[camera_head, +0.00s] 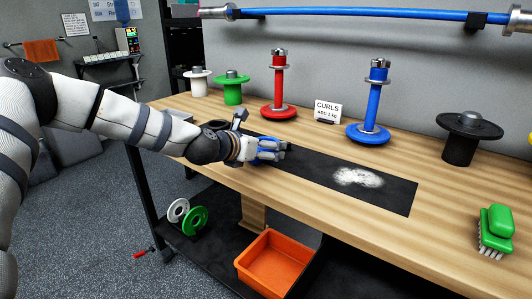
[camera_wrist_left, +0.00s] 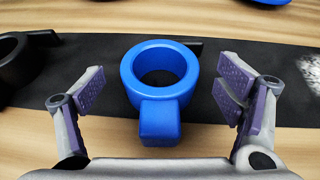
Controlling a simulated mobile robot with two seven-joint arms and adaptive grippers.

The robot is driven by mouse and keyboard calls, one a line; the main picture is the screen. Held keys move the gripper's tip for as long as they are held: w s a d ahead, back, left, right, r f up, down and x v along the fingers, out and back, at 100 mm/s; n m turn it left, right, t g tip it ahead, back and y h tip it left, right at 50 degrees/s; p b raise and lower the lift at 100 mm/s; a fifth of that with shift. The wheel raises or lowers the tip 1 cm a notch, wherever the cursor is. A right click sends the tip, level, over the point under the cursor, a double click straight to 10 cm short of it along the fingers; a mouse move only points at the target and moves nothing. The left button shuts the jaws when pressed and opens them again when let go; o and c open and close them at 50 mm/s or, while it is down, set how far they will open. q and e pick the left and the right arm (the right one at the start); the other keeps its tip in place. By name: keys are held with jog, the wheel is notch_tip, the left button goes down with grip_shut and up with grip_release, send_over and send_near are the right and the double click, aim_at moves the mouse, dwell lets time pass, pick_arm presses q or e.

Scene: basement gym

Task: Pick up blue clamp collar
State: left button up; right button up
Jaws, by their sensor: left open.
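The blue clamp collar (camera_wrist_left: 160,122) lies on the black mat in the left wrist view, a thick ring with a block-like tab pointing toward my wrist. My left gripper (camera_wrist_left: 165,84) is open, with one purple-padded finger to each side of the collar. Gaps show between the pads and the ring. In the head view my left gripper (camera_head: 278,150) is low over the mat, and blue of the collar (camera_head: 268,141) shows partly hidden among the fingers. My right gripper is not in view.
A black collar (camera_wrist_left: 18,68) lies left of the blue one. The black mat (camera_head: 400,197) has a white powder patch (camera_head: 357,177). Red (camera_head: 278,88) and blue (camera_head: 369,105) plate stands are behind. A green brush (camera_head: 497,227) is at right. An orange bin (camera_head: 277,262) sits below.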

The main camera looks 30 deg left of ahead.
pick_arm(q)
jog(key=shift+w+f, duration=0.4)
jog(key=shift+w, duration=0.05)
jog(key=shift+r, duration=0.3)
jog(key=c, duration=1.4)
jog(key=shift+r, duration=0.1)
